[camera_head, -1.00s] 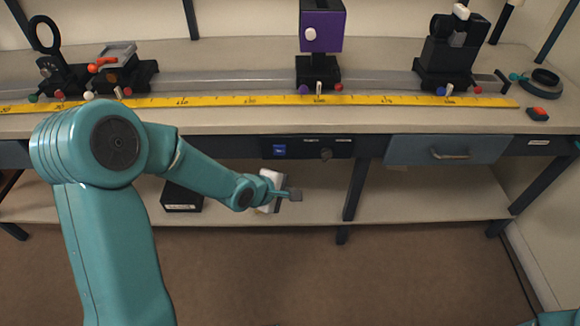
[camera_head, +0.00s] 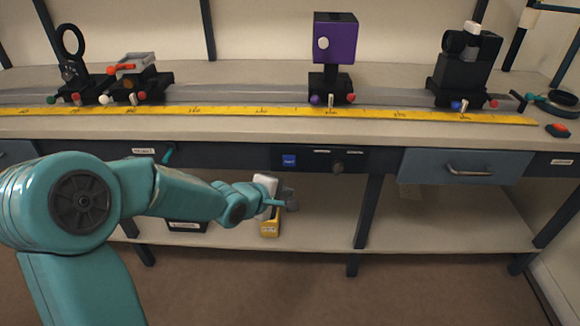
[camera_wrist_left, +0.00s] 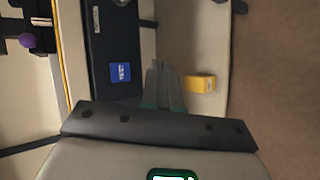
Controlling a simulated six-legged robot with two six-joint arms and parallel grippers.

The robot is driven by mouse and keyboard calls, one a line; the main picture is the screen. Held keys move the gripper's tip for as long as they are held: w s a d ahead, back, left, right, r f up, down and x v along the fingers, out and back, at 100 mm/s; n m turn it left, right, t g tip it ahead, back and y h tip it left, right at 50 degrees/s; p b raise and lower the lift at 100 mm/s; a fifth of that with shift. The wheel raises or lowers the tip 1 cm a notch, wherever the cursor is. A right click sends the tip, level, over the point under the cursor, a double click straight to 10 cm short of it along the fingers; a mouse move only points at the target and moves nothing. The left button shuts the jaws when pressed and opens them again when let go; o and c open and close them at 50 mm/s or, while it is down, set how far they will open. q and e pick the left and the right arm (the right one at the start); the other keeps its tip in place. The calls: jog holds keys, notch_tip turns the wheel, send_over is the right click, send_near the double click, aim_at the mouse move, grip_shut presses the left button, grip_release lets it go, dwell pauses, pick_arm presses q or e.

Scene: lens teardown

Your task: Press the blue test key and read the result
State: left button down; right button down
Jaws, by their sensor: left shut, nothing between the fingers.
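The blue test key (camera_head: 289,160) sits on the dark control panel (camera_head: 318,159) under the bench top's front edge. In the left wrist view the key (camera_wrist_left: 120,73) shows its white lettering, left of my fingertips. My left gripper (camera_head: 288,203) is shut and empty, below the key and apart from it, in front of the shelf opening. In the left wrist view its fingers (camera_wrist_left: 158,68) lie close together. My right gripper is not in view. No result readout can be made out.
A drawer (camera_head: 464,166) with a handle is right of the panel. A yellow box (camera_head: 270,228) stands on the lower shelf, behind my left gripper. On the bench, a yellow ruler (camera_head: 280,112) runs before a purple block (camera_head: 335,38) and other rail mounts.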

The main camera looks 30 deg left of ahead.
aim_at(289, 161)
pick_arm(q)
jog(key=shift+w+r, duration=0.1)
jog(key=w+a+p, duration=0.1)
jog(key=w+p, duration=0.1)
jog(key=w+a+p, duration=0.2)
jog(key=w, duration=0.1)
jog(key=w+a+p, duration=0.1)
jog(key=w+p, duration=0.1)
jog(key=shift+w+a+p, duration=0.15)
jog(key=shift+a+p, duration=0.1)
jog(key=shift+p, duration=0.15)
dwell(0.3)
dwell(1.7)
jog(key=shift+w+a+p, duration=0.2)
jog(key=shift+w+p, duration=0.1)
jog(key=shift+p, duration=0.55)
